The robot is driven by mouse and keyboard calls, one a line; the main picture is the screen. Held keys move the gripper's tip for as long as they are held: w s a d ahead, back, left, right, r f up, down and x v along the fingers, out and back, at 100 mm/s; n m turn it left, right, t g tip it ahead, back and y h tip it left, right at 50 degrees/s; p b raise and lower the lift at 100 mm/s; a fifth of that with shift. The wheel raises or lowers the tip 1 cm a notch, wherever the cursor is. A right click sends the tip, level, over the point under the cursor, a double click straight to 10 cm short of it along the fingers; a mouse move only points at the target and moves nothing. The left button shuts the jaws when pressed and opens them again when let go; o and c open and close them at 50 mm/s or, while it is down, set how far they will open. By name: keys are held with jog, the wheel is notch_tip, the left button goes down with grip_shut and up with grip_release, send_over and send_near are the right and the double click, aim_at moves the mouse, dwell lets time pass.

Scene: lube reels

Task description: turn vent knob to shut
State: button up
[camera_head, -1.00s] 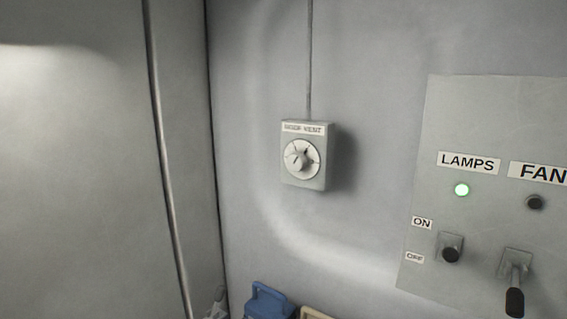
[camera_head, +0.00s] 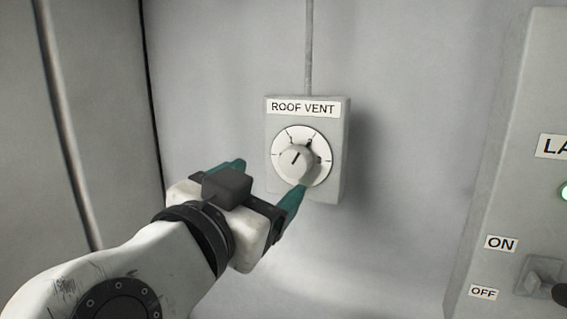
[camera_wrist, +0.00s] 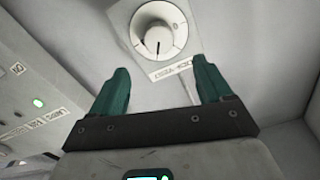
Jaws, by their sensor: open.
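The roof vent knob (camera_head: 296,160) is a round, light grey dial with a dark pointer line, on a white disc with tick marks. In the head view its line slants toward the upper right. It sits on a grey box under a ROOF VENT label (camera_head: 303,108). The knob also shows in the wrist view (camera_wrist: 158,37), beyond the fingertips and between their lines. My gripper (camera_head: 268,176) is open and empty, with teal fingers spread, in front of the box at its lower left. The right finger overlaps the dial's lower edge in the head view; contact cannot be told.
A grey switch panel (camera_head: 522,100) with ON and OFF labels stands to the right, with a lit green lamp (camera_head: 563,191) and a switch (camera_head: 541,273). A thin conduit (camera_head: 309,45) runs up from the vent box. The wall between box and panel is bare.

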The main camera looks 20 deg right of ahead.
aim_at(293, 163)
jog(key=p+x, duration=0.2)
jog(key=x, duration=0.8)
jog(key=shift+f, duration=0.15)
jog(key=c, duration=1)
